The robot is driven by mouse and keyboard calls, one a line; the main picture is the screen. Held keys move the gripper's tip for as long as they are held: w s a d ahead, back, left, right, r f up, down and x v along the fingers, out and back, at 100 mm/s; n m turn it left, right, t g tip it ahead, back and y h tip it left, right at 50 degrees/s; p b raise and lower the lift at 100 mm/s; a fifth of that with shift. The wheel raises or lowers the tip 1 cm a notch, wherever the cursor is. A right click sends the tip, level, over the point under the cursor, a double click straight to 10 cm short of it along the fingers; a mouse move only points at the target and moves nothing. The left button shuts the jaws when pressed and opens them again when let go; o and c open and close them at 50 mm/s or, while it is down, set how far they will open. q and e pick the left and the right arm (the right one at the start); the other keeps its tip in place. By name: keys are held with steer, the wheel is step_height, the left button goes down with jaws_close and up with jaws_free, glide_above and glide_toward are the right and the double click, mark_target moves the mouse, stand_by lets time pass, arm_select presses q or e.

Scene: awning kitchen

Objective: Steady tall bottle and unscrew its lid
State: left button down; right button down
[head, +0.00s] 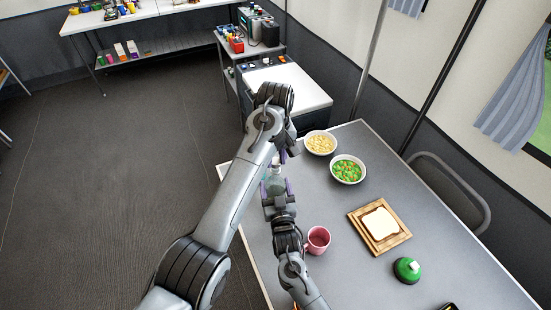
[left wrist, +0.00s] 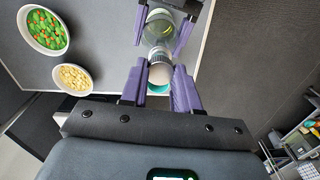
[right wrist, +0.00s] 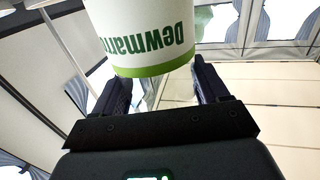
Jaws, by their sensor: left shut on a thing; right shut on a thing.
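The tall bottle (head: 274,184) stands at the left edge of the grey table, partly hidden by my arms. In the left wrist view its clear body (left wrist: 159,28) leads to a pale lid (left wrist: 159,73). My left gripper (left wrist: 158,88) is shut on the lid, one purple finger on each side. My right gripper (head: 276,190) is shut on the bottle's body below; its fingers show on both sides of the bottle in the left wrist view. In the right wrist view a white label with green lettering and a green band (right wrist: 150,70) fills the top middle.
A pink mug (head: 318,239) stands close to my right gripper. Bowls of yellow pieces (head: 320,143) and of green and orange vegetables (head: 348,170) stand behind. A wooden board (head: 364,232) with bread (head: 381,223) and a green round object (head: 407,270) are to the right.

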arm_select(q)
steer(key=shift+r, duration=0.2)
stand_by(0.3)
steer(key=shift+r, duration=1.95)
arm_select(e)
jaws_free()
steer(key=shift+s, duration=0.15)
arm_select(q)
step_height(320, 180, up, 2)
steer(key=shift+r+p, duration=0.15)
steer(key=shift+p, duration=1.05)
arm_select(e)
steer(key=s+d, duration=0.2)
steer(key=s, duration=0.9)
steer(key=shift+s, duration=0.3)
